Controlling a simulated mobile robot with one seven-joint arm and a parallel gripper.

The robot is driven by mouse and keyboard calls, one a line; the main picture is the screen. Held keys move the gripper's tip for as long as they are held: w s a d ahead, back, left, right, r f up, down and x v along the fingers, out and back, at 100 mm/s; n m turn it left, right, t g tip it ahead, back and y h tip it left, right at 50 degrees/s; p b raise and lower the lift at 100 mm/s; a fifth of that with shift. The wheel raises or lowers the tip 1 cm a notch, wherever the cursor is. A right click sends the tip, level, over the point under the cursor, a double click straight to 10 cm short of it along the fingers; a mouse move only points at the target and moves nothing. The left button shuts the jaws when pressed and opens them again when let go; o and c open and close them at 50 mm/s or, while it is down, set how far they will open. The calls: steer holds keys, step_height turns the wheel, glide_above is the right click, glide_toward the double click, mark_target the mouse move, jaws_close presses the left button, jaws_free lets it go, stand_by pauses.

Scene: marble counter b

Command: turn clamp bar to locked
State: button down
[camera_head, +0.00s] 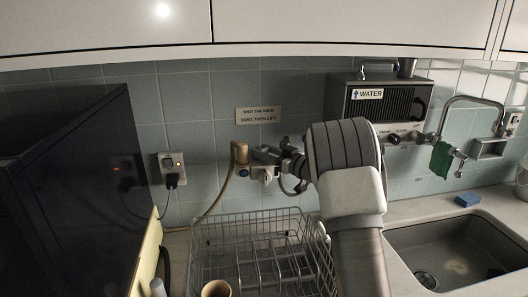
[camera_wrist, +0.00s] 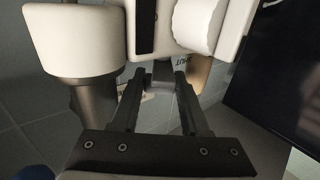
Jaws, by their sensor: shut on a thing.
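My gripper (camera_head: 266,154) reaches left toward a small fitting at the tiled wall, beside a brass-coloured cylinder (camera_head: 240,153) with a hose. In the wrist view, my gripper (camera_wrist: 160,78) has its two dark fingers either side of a small grey piece (camera_wrist: 162,74), which looks like the clamp bar, and is shut on it. A label reading "SHUT" is partly visible beside the right fingertip. The brass-coloured part (camera_wrist: 201,73) stands right of the fingers. The fingers and my wrist hide most of the clamp, so its turn angle cannot be told.
A wire rack (camera_head: 262,262) stands below my gripper, with a tan cup (camera_head: 216,289) at its front. A dark box (camera_head: 75,190) fills the left. A water unit (camera_head: 378,105), tap and sink (camera_head: 455,255) are right. A wall sign (camera_head: 258,115) hangs above, a plugged socket (camera_head: 172,165) left.

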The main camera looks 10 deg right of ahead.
steer(key=shift+c, duration=2)
jaws_free()
steer(key=m+t+h+b, duration=0.1)
steer(key=m+h, duration=0.1)
steer(key=shift+a+f+t+h, duration=0.1)
steer(key=shift+t+h, duration=0.2)
steer(key=shift+r+m+t+h+p, duration=0.2)
steer(key=shift+m+t+h+p, duration=0.45)
steer(key=shift+m+h, duration=1)
steer(key=shift+m+t+h+p, duration=0.25)
steer(key=shift+t+h+p, duration=0.1)
steer(key=shift+h+p, duration=0.65)
steer(key=shift+r+h, duration=0.1)
steer(key=shift+h, duration=0.35)
steer(key=m+h+p, duration=0.1)
steer(key=p, duration=0.2)
steer(key=shift+h+p, duration=0.3)
steer(key=shift+p, duration=0.05)
